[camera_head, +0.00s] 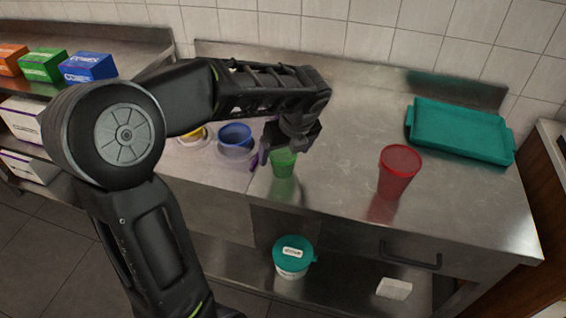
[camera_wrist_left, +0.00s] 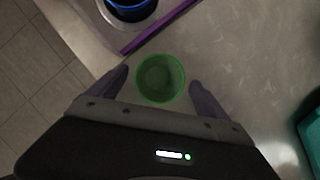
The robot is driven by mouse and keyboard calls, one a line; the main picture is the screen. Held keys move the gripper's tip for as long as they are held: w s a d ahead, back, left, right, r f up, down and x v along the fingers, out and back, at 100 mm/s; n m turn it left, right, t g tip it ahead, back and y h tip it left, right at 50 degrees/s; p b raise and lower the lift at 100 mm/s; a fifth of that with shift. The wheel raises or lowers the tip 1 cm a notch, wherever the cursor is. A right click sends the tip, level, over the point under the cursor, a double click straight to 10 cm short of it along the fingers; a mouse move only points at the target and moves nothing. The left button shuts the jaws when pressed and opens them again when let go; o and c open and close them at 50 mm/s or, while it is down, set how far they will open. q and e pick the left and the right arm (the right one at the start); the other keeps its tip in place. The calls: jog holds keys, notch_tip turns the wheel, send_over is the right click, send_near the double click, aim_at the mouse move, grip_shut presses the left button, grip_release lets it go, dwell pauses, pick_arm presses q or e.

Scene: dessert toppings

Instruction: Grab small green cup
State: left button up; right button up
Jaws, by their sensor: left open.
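The small green cup (camera_head: 284,163) stands upright on the steel counter, below and partly behind my left gripper (camera_head: 284,147) in the head view. In the left wrist view the green cup (camera_wrist_left: 161,78) is seen from above, with its round rim up. The open fingers of my left gripper (camera_wrist_left: 158,92) lie on either side of its near part. I cannot tell whether they touch it. My right gripper is not in view.
A red cup (camera_head: 398,172) and a teal tray (camera_head: 457,131) stand to the right. The counter between green and red cups is clear.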

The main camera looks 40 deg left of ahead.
aim_at(281, 159)
pick_arm(q)
jog(key=x, duration=0.5)
jog(key=shift+w+a+f, duration=0.1)
dwell(0.6)
jog(key=c, duration=1.4)
